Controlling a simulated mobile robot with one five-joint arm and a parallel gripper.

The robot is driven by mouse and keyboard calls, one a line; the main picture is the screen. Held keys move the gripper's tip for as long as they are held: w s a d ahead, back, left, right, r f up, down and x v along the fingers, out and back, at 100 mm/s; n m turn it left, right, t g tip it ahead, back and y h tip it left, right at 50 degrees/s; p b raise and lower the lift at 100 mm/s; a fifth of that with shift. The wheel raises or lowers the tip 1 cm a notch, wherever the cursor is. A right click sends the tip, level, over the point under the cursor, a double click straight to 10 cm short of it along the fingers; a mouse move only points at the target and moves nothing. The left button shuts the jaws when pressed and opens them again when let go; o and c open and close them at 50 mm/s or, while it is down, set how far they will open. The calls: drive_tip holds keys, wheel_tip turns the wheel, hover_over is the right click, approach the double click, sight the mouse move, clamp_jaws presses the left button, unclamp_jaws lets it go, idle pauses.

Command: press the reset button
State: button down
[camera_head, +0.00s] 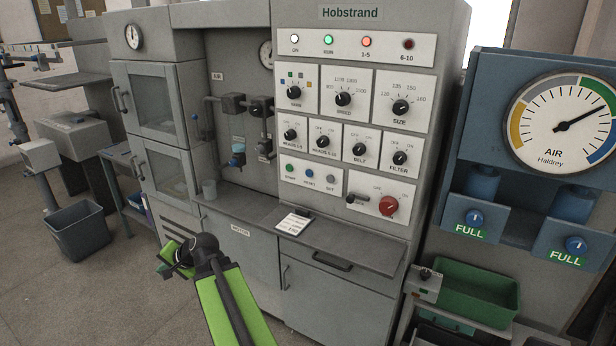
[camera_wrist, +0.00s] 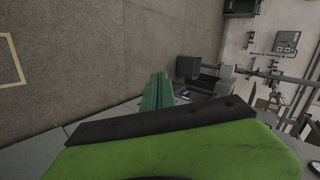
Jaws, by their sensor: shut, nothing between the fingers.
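The reset button (camera_head: 310,173) is a small blue button on the white lower-left panel of the grey Hobstrand machine (camera_head: 345,258). It sits between a green start button (camera_head: 290,168) and a grey button (camera_head: 330,179). My gripper (camera_head: 161,268) is low and left of the panel in the head view, in front of the machine's lower cabinet and well apart from the button. Its dark green fingers (camera_wrist: 158,88) show together in the wrist view, shut and empty. The wrist view does not show the button.
A red knob (camera_head: 389,205) is right of the buttons. A dark bin (camera_head: 78,230) stands left. Floor left of my arm is open.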

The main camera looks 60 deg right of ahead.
sight(309, 174)
drive_tip(key=s+d+r+m+t+h, duration=0.1)
drive_tip(key=s+d+r+m+h, duration=0.2)
drive_tip(key=d, duration=0.5)
drive_tip(key=s+d+r+m+t+h, duration=0.1)
drive_tip(key=d+r+m+t, duration=0.1)
drive_tip(key=d+m, duration=0.35)
drive_tip(key=s+d+r+m+t+h, duration=0.1)
drive_tip(key=s+d+r+m+h, duration=0.15)
drive_tip(key=d, duration=0.65)
drive_tip(key=s+d+r+m+g+h, duration=0.1)
drive_tip(key=s+d+r+m+h, duration=0.1)
drive_tip(key=s+d+m, duration=0.3)
drive_tip(key=s+d+r+m+h, duration=0.3)
drive_tip(key=s+d+m+h, duration=0.2)
drive_tip(key=s+d, duration=0.4)
drive_tip(key=d, duration=0.3)
drive_tip(key=shift+r+g, duration=0.35)
drive_tip(key=shift+g, duration=0.05)
drive_tip(key=shift+d, duration=0.1)
drive_tip(key=d, duration=0.8)
drive_tip(key=shift+d, duration=0.35)
drive_tip(key=shift+d, duration=0.35)
